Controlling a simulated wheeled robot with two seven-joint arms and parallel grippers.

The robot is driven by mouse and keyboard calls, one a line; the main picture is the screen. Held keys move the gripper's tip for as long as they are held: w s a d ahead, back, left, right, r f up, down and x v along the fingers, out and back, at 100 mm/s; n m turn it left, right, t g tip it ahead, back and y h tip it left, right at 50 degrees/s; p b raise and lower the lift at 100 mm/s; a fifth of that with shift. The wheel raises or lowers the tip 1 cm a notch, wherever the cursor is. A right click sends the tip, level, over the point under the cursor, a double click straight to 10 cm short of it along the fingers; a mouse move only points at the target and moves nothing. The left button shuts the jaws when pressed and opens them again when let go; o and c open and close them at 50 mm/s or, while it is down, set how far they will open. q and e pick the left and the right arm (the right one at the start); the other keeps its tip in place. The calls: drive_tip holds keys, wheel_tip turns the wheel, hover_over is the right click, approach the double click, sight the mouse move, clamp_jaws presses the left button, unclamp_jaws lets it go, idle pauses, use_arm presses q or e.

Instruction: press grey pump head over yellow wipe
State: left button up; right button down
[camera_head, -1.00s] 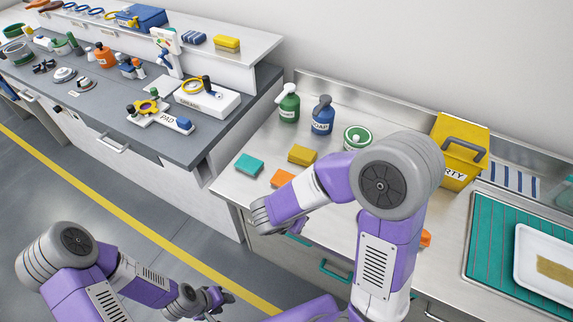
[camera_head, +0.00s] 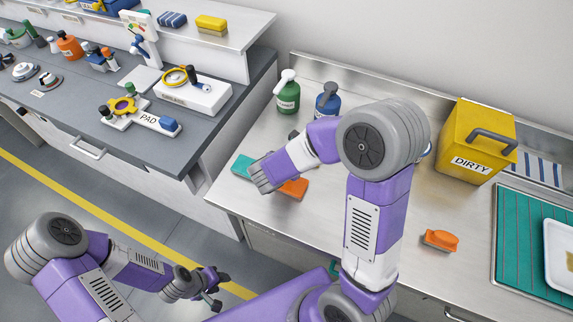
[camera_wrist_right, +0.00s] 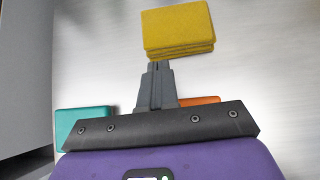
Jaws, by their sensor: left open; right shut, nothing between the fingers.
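A blue soap bottle (camera_head: 327,104) with a dark grey pump head (camera_head: 328,88) stands at the back of the steel counter. Beside it on the left is a green bottle (camera_head: 287,98) with a paler pump head (camera_head: 287,76). A stack of yellow wipes (camera_wrist_right: 178,28) lies ahead of my right gripper (camera_wrist_right: 160,66) in the right wrist view. That gripper is shut and empty, its tips at the stack's near edge; contact is unclear. In the head view my right arm hides the yellow stack. My left gripper (camera_head: 220,291) is open and empty, low over the floor, away from the counter.
A teal wipe (camera_head: 243,165) and an orange wipe (camera_head: 293,188) lie near the counter's left end. An orange brush (camera_head: 440,240), a yellow DIRTY bin (camera_head: 472,150) and a teal mat (camera_head: 512,225) are on the right. A grey bench (camera_head: 190,135) stands left.

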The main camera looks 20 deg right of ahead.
drive_tip(key=shift+x, duration=0.8)
drive_tip(key=w+d, duration=0.4)
drive_tip(key=d, duration=0.1)
drive_tip(key=shift+w+d, duration=0.1)
drive_tip(key=shift+w, duration=0.3)
drive_tip(key=p+v, duration=0.5)
drive_tip(key=v, duration=0.5)
drive_tip(key=shift+r, duration=0.2)
